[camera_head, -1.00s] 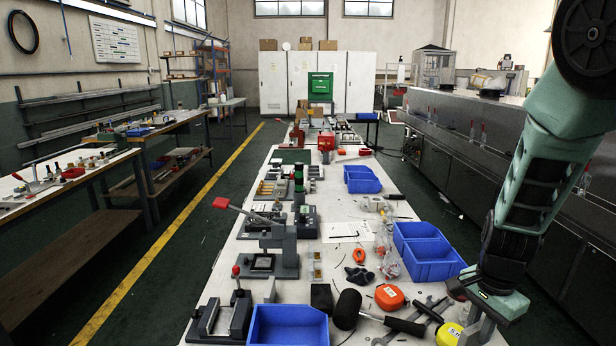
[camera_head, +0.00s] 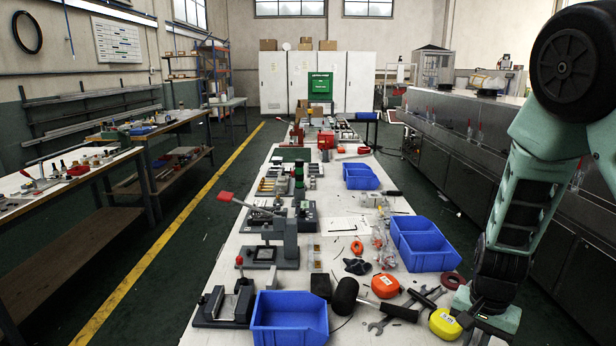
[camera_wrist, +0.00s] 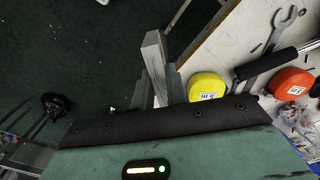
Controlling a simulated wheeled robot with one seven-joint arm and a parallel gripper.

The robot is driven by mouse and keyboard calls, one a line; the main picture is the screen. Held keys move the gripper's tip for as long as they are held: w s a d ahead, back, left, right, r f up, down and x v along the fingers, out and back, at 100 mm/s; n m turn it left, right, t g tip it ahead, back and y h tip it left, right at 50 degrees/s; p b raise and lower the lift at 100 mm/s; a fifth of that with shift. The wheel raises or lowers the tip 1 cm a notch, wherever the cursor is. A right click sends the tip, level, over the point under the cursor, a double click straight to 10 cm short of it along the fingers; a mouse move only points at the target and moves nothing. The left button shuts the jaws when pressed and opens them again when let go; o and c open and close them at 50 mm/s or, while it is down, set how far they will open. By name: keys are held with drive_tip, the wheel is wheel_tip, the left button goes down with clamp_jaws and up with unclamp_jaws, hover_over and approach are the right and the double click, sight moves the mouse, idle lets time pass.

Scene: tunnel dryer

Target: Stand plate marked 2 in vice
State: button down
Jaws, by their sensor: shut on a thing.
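My gripper (camera_wrist: 159,82) is shut on a narrow pale grey piece (camera_wrist: 153,48), seen nearly edge-on in the wrist view. It looks like a metal plate; no mark on it is readable. It is held over the dark floor beside the table edge. In the head view my gripper (camera_head: 484,330) is at the bottom right, its fingers partly cut off by the frame. A low dark grey vice-like fixture (camera_head: 225,306) with a red-knobbed lever stands at the table's front left. Its slot looks empty.
A blue bin (camera_head: 289,325) stands right of the fixture. A black mallet (camera_head: 346,296), wrenches (camera_head: 390,318), an orange tape measure (camera_head: 385,286) and a yellow one (camera_head: 445,323) lie between the fixture and my gripper. A grey lever press (camera_head: 283,240) stands behind the fixture.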

drive_tip(key=f+n, duration=0.6)
drive_tip(key=n, duration=0.1)
drive_tip(key=shift+s+a+f, duration=0.2)
drive_tip(key=shift+a+f+n, duration=0.15)
drive_tip(key=shift+f+n, duration=0.25)
drive_tip(key=shift+n, duration=0.3)
